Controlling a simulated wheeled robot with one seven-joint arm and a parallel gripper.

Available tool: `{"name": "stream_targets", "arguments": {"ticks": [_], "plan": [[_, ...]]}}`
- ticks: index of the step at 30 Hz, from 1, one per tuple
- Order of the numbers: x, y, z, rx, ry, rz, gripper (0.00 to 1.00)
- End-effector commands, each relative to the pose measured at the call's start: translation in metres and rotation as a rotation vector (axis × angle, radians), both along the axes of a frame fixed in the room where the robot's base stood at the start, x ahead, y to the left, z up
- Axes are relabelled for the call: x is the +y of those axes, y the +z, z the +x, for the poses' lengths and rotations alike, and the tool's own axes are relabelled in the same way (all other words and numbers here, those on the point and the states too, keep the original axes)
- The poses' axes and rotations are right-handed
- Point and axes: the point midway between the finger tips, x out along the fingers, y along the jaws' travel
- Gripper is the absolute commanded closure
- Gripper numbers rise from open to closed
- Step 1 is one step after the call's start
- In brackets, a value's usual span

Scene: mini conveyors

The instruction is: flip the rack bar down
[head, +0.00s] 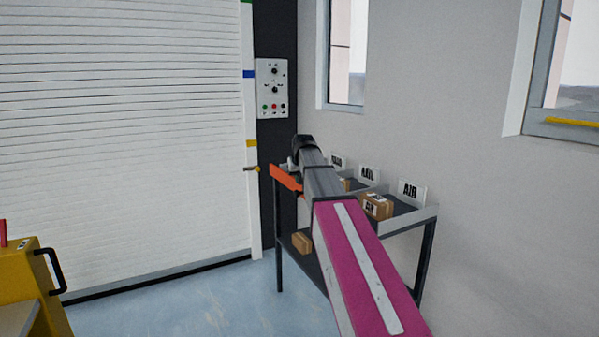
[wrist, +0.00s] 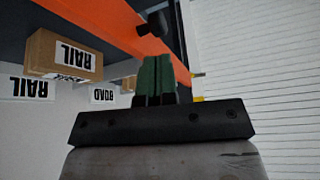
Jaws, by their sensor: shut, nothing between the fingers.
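The rack bar is the orange bar (head: 285,179) at the left end of the dark rack (head: 425,215) in the head view. It appears tilted there, and part of it is hidden behind my arm. In the wrist view the orange bar (wrist: 115,25) runs diagonally across the top, with a black knob (wrist: 153,24) on its face. My gripper (wrist: 155,60) shows dark green fingers that are shut and empty. Their tips are close to the bar, near the knob. I cannot tell whether they touch it. In the head view my arm hides the fingers.
Boxes and signs such as RAIL (wrist: 62,54), AIR (head: 411,191) and ROAD sit on the rack. Another box (head: 302,242) is on its lower shelf. A white shutter (head: 120,130) and a control panel (head: 272,88) are behind. A yellow cart (head: 40,285) is at left. Blue floor between is clear.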

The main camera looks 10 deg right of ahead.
Motion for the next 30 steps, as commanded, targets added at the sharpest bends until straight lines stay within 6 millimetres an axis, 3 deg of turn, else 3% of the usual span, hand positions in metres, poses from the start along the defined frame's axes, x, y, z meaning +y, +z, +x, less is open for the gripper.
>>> {"name": "stream_targets", "arguments": {"ticks": [6,12,30], "plan": [[0.001,-0.033,0.018,0.002,0.0,0.0,1.0],[0.001,-0.051,0.027,0.001,0.0,0.0,1.0],[0.002,-0.061,0.029,0.001,0.0,0.0,1.0]]}}
